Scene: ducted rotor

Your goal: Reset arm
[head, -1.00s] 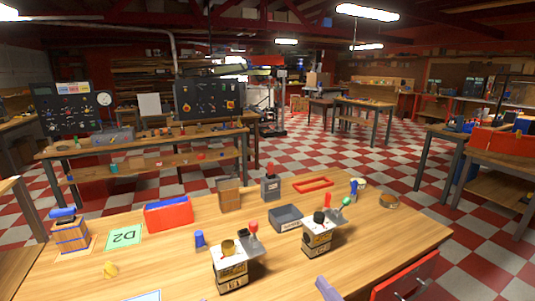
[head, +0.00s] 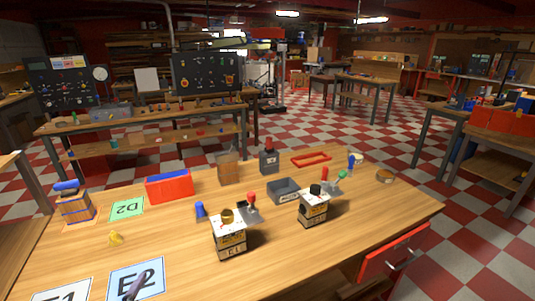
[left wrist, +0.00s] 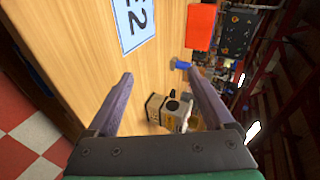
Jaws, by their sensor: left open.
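My left gripper (left wrist: 118,105) is open, its two purple-grey fingers spread wide with nothing held between them. In the left wrist view the E2 card (left wrist: 135,22) lies on the table at the top. A small boxed unit with a dark knob (left wrist: 165,108) shows beyond the fingers, apart from them. Two such units stand on the table in the head view: one marked E1 (head: 229,240) and another (head: 313,208). My right gripper is not in view.
The wooden table (head: 330,262) carries a red box (head: 169,187), a grey tray (head: 285,191), a green D2 card (head: 127,208), a wooden crate (head: 75,206) and a red frame (head: 311,159). A red drawer (head: 396,252) sticks out at the front right. The front middle of the table is clear.

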